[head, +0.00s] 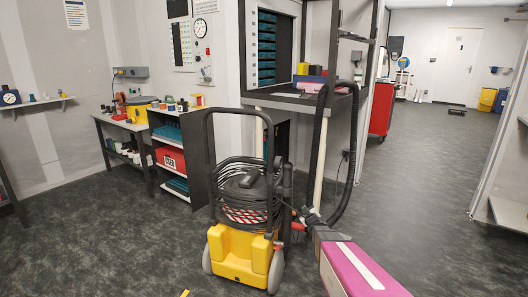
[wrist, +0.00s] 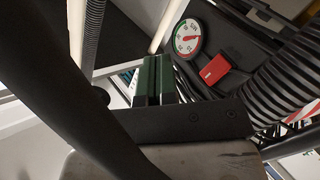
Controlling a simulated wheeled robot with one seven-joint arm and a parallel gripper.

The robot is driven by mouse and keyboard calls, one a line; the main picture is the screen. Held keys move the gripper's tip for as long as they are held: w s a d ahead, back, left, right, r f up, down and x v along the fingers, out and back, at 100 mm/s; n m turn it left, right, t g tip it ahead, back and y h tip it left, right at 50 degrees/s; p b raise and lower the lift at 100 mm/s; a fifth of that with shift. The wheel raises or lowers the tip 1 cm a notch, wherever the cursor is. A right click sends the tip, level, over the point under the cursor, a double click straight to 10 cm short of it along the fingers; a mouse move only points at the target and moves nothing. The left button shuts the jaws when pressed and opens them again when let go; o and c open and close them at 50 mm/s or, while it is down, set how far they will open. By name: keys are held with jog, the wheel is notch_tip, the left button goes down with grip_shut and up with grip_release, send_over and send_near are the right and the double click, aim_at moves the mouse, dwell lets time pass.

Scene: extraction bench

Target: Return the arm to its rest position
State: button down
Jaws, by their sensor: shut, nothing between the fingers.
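My arm, with a magenta and white link, reaches in from the lower right of the head view. Its dark end, my gripper (head: 303,214), is close to the right side of a yellow wheeled extraction machine (head: 240,252). In the wrist view my gripper (wrist: 155,78) shows two dark green fingers side by side, shut with nothing between them. Beyond them are a round gauge (wrist: 187,38) with a red and green scale and a red switch (wrist: 214,69) on a dark panel. I cannot tell whether the fingers touch anything.
The machine's black handle (head: 208,150) and ribbed hose (head: 318,150) rise close to my arm; the hose also shows in the wrist view (wrist: 283,83). Behind stands a grey bench (head: 300,103). A red cabinet (head: 381,108) is farther back. The floor (head: 430,190) at right is clear.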

jog(key=s+a+r+m+g+h, duration=0.1)
jog(key=s+m+g, duration=0.3)
jog(key=s, duration=1.3)
jog(key=s+a+r+m+g+h, duration=0.1)
jog(key=s+a+r+m+g, duration=0.2)
jog(key=s+g, duration=0.9)
jog(key=s+m, duration=0.1)
jog(key=s, duration=0.4)
jog(key=shift+s+r+m+g, duration=0.2)
jog(key=shift+r+m+g, duration=0.1)
jog(key=shift+g, duration=0.1)
jog(key=shift+a, duration=0.1)
